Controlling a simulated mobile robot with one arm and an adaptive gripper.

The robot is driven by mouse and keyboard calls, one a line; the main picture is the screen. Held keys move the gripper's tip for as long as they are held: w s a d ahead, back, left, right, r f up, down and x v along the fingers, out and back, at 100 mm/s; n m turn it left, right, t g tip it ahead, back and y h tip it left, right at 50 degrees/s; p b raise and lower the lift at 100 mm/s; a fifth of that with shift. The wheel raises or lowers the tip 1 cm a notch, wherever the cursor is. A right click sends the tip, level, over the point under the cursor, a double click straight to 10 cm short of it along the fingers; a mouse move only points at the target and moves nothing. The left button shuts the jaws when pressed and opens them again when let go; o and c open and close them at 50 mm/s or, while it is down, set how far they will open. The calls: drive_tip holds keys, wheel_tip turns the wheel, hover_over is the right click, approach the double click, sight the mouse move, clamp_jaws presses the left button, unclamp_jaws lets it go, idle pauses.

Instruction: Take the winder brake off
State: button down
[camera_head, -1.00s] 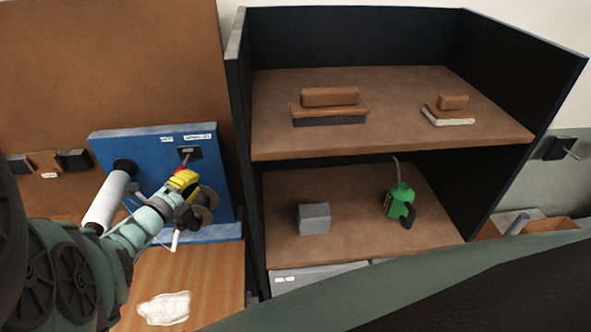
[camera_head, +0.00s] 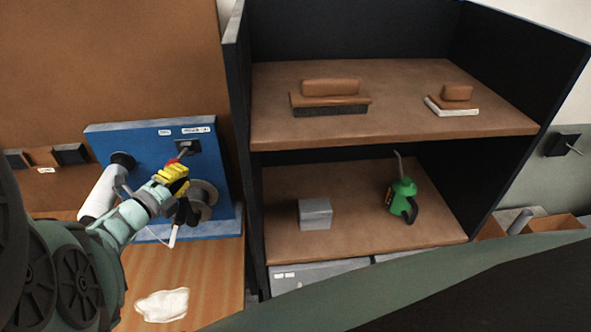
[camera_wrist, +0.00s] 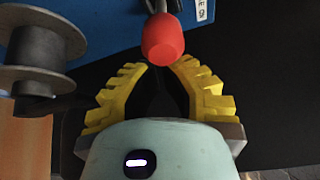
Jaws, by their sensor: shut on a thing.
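The winder brake is a short metal lever with a red knob; the knob (camera_wrist: 162,40) shows large at the top middle of the wrist view. In the head view the lever (camera_head: 181,155) comes out of a dark bracket (camera_head: 188,147) on a blue panel (camera_head: 145,140) and leans down to the left. My gripper (camera_head: 172,170) has yellow ribbed fingers, which reach the knob. In the wrist view my gripper (camera_wrist: 160,66) has its fingertips on either side of the knob's lower end, shut on it. The fingers hide part of the knob in the head view.
A grey spool (camera_wrist: 38,50) stands close left of my fingers in the wrist view. A white roll (camera_head: 103,194) is left of my wrist. The dark shelf's side wall (camera_head: 243,170) rises right of the panel. A white cloth (camera_head: 162,305) lies on the wooden table (camera_head: 215,280).

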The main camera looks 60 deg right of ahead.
drive_tip(key=shift+w+a+b, duration=0.25)
drive_tip(key=shift+w+b, duration=0.05)
drive_tip(key=shift+b, duration=0.1)
idle(0.6)
